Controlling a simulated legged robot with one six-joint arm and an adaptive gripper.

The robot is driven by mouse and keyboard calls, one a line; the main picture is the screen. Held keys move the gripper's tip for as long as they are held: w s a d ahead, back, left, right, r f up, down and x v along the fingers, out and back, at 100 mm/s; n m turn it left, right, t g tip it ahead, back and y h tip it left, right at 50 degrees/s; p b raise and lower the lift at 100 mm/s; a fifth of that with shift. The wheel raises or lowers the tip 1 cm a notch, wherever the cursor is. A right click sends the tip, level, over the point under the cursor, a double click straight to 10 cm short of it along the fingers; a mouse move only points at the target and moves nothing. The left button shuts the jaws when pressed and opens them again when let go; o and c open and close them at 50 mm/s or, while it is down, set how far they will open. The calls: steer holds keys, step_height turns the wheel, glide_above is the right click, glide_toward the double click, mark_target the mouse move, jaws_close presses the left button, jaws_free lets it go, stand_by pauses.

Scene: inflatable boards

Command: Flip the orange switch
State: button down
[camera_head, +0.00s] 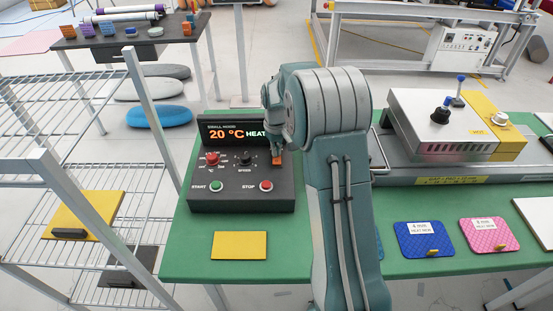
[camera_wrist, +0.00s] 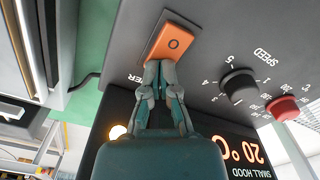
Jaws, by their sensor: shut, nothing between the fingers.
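The orange switch (camera_head: 277,158) is a rocker on the sloping face of the dark control box (camera_head: 240,198), at its right side. In the wrist view the orange switch (camera_wrist: 172,45) shows a dark circle mark and sits in a dark frame. My gripper (camera_wrist: 160,66) is shut and empty, with its fingertips at the lower edge of the switch. I cannot tell whether they press on it. In the head view my gripper (camera_head: 273,142) is just above the switch, partly hiding it.
The box bears a red knob (camera_head: 212,158), a black speed knob (camera_head: 246,158), a green start button (camera_head: 216,186) and a red stop button (camera_head: 266,186). A yellow plate (camera_head: 239,245) lies in front on the green table (camera_head: 185,270). A machine (camera_head: 440,125) stands right.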

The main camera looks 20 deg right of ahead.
steer(key=shift+r, duration=3.5)
steer(key=shift+s+a+r, duration=0.1)
steer(key=shift+s+r, duration=0.05)
steer(key=shift+r, duration=0.05)
steer(key=s+a+r+t, duration=0.1)
steer(key=s+a+r, duration=0.2)
steer(key=s+r, duration=0.35)
steer(key=s+a+r+t, duration=0.2)
steer(key=s+a+r, duration=0.25)
steer(key=s, duration=0.25)
steer(key=s+a+m+t, duration=0.1)
steer(key=s+a+t, duration=0.1)
steer(key=s, duration=1.5)
steer(key=shift+s+a+r+t, duration=0.2)
steer(key=shift+a+t, duration=0.1)
steer(key=shift+a, duration=0.55)
